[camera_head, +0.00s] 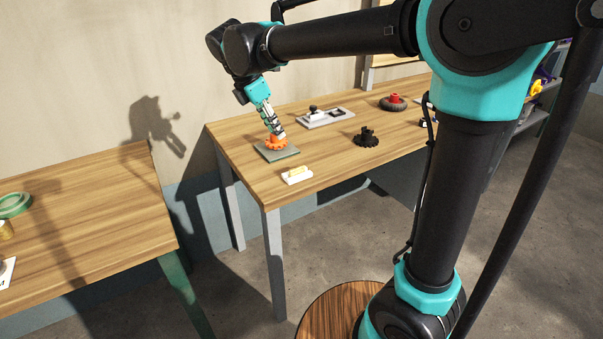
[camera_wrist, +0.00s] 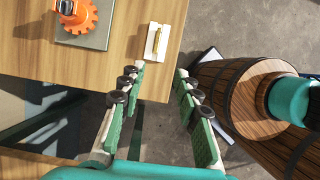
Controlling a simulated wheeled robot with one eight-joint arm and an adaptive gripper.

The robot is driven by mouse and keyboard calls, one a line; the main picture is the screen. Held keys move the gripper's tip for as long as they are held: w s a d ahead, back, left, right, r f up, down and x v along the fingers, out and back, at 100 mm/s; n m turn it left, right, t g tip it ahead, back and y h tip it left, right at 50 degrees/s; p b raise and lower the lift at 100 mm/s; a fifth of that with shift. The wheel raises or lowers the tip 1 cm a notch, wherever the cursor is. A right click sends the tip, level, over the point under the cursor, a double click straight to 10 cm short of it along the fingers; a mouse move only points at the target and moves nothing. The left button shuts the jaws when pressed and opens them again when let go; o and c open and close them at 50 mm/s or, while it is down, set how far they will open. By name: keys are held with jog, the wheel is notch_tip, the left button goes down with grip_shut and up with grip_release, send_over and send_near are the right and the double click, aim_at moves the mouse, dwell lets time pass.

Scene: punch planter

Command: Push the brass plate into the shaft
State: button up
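A small brass plate (camera_head: 298,171) rests on a white block near the front edge of the table; it also shows in the wrist view (camera_wrist: 156,41). An orange gear (camera_head: 275,143) sits on a grey square plate behind and left of it. A dark and silver piece, possibly the shaft (camera_wrist: 67,7), stands in the gear's middle, cut off by the wrist view's top edge. My gripper (camera_wrist: 158,75) is open and empty, its fingers wide apart above the table edge. In the head view my gripper (camera_head: 279,133) overlaps the gear; contact is not shown.
A grey fixture (camera_head: 326,118), a black gear (camera_head: 366,138) and a dark gear with a red hub (camera_head: 394,103) stand further along the table (camera_head: 225,135). Another table (camera_head: 90,220) is at left, with a gap between. The tabletop around the white block is clear.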

send_over(297, 168)
jog(key=s+a, duration=0.2)
notch_tip(297, 168, down, 11)
jog(key=shift+a+r, duration=0.1)
jog(key=shift+a, duration=0.05)
jog(key=shift+w+x, duration=0.15)
jog(key=shift+x, duration=1.25)
jog(key=shift+w+x, duration=0.15)
jog(key=shift+x, duration=1.25)
jog(key=shift+r, duration=0.15)
grip_shut()
